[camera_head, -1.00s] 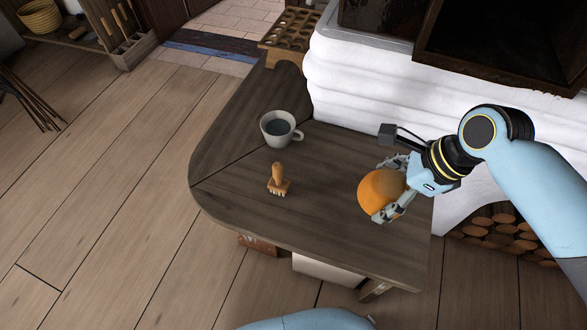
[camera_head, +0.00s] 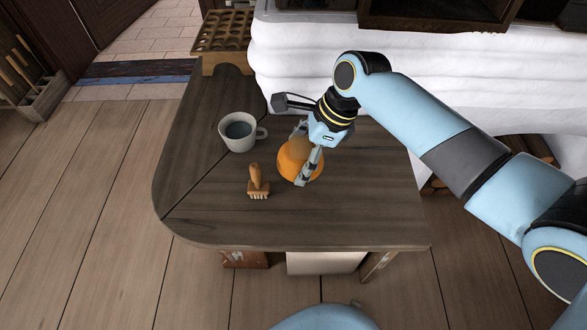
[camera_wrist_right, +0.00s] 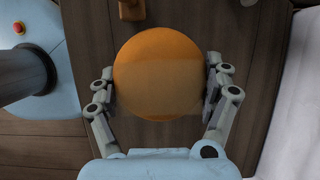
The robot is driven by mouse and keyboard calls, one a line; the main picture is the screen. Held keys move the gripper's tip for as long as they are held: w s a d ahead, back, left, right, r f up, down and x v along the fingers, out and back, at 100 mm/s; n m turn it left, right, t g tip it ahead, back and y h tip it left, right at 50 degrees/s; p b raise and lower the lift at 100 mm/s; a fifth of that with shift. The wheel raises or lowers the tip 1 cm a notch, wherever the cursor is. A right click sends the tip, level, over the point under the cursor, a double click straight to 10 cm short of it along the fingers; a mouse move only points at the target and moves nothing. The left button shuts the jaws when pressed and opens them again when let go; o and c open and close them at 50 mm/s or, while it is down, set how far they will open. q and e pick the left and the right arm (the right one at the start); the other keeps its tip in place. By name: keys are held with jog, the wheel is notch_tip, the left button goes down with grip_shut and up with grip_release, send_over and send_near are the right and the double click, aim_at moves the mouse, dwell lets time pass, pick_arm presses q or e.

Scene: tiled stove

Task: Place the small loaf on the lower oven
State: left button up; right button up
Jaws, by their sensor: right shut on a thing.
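The small loaf (camera_head: 293,162), a round orange-brown ball shape, is between the fingers of my right gripper (camera_head: 307,160) over the wooden bench. The right gripper is shut on it. In the right wrist view the loaf (camera_wrist_right: 158,75) sits between the two jointed fingers (camera_wrist_right: 160,92), one on each side. I cannot tell whether it touches the bench. The white stove (camera_head: 300,60) stands behind, with a dark box-like opening (camera_head: 440,14) at the top edge, cut off by the frame. I cannot tell whether that is the lower oven. My left gripper is not in view.
The dark wooden bench (camera_head: 215,215) carries a grey mug (camera_head: 238,144) and a small wooden brush (camera_head: 258,188), left of the loaf. A wooden rack with holes (camera_head: 222,38) is at the back left. The bench's front right is clear.

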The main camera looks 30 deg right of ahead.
jog(key=shift+w+a+f, duration=0.45)
jog(key=shift+a+f, duration=0.1)
jog(key=shift+a, duration=0.2)
notch_tip(320, 180, down, 3)
jog(key=shift+s+f+b, duration=0.1)
jog(key=shift+b, duration=0.95)
jog(key=shift+f, duration=0.45)
jog(key=shift+r, duration=0.1)
jog(key=o, duration=1)
jog(key=shift+c, duration=0.2)
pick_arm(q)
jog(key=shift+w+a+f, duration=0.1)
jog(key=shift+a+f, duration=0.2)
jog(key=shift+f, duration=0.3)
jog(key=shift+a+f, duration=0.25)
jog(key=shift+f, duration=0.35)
pick_arm(e)
jog(key=shift+o, duration=1.1)
